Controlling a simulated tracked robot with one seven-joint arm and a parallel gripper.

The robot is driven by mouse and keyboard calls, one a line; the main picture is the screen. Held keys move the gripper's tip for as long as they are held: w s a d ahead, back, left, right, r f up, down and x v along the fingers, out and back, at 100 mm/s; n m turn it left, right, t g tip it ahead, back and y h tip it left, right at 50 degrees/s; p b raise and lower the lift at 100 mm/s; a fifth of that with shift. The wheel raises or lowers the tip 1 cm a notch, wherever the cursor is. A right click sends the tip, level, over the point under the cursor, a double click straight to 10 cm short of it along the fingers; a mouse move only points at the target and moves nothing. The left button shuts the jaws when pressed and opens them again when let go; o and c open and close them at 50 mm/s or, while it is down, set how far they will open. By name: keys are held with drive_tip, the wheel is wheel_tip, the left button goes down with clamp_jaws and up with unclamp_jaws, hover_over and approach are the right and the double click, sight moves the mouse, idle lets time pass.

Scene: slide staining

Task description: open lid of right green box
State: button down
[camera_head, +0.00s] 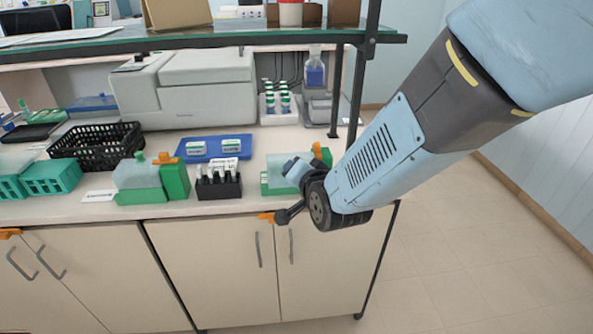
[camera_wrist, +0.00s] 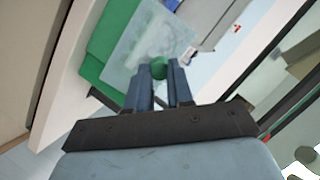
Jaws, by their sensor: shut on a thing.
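The right green box (camera_head: 264,187) stands near the right end of the bench, partly hidden behind my arm. In the wrist view its green body (camera_wrist: 97,58) shows beside a pale translucent lid (camera_wrist: 125,50) with a round green knob (camera_wrist: 159,67). My gripper (camera_wrist: 160,84) is shut on the knob, one finger on each side. In the head view my gripper (camera_head: 290,166) is at the box's top and mostly hidden by my wrist. The lid appears to lie on the box; I cannot tell whether there is a gap.
A similar left green box (camera_head: 140,180) stands further left, beside a black rack of vials (camera_head: 218,186). A blue tray (camera_head: 214,149) lies behind. A glass shelf (camera_head: 200,38) on dark posts (camera_head: 353,95) overhangs the bench. Open floor (camera_head: 470,240) lies to the right.

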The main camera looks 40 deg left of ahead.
drive_tip(key=shift+w+d, duration=0.1)
drive_tip(key=shift+w, duration=0.1)
drive_tip(key=c, duration=1.3)
unclamp_jaws()
drive_tip(key=o, duration=0.3)
drive_tip(key=shift+s, duration=0.1)
drive_tip(key=v, duration=1.3)
drive_tip(key=shift+s+d, duration=0.2)
drive_tip(key=shift+d, duration=0.05)
drive_tip(key=shift+r, duration=0.1)
